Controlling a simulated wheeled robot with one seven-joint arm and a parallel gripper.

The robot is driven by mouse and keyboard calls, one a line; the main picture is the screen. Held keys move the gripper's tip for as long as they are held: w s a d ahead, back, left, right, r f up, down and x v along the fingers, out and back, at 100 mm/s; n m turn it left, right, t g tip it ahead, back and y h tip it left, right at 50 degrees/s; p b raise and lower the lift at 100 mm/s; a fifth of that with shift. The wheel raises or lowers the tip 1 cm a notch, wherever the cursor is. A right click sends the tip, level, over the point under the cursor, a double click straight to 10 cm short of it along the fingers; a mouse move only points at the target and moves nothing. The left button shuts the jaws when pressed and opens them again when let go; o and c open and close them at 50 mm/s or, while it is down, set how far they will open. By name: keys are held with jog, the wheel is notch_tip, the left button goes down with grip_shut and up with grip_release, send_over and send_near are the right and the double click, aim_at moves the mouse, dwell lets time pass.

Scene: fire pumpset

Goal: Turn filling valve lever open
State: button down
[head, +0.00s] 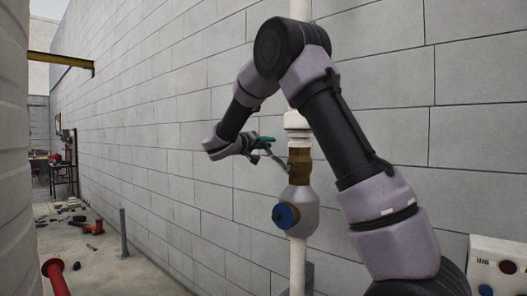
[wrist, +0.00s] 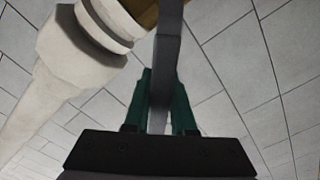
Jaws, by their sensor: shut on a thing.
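The filling valve is a brass body (head: 299,166) on a white vertical pipe (head: 297,262) against the wall. Its grey lever (head: 281,161) slants up and left from the body in the head view. My gripper (head: 264,144) is at the lever's outer end, left of the valve. In the wrist view the green fingers of my gripper (wrist: 160,90) are shut on the lever (wrist: 168,45), one on each side. The white pipe (wrist: 75,65) and part of the brass body (wrist: 146,12) show at upper left there. The lever's joint with the valve is not clear in the wrist view.
A grey block wall (head: 400,60) runs close behind the pipe. Below the valve is a grey fitting with a blue round cap (head: 286,215). A control box (head: 497,265) stands at lower right. A grey post (head: 123,235) and a red pipe (head: 56,277) stand at left.

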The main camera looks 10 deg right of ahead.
jog(key=shift+s+d+r+m, duration=0.65)
jog(key=shift+s+r+m, duration=0.2)
jog(key=shift+m, duration=0.4)
jog(key=shift+s+d+r+m, duration=0.6)
jog(key=shift+s+r+m, duration=0.2)
jog(key=shift+m, duration=0.45)
jog(key=c, duration=0.7)
grip_release()
jog(key=shift+s, duration=0.1)
jog(key=shift+c, duration=0.2)
jog(key=shift+f, duration=0.1)
jog(key=shift+a, duration=0.1)
jog(key=v, duration=1)
jog(key=shift+s+a, duration=0.25)
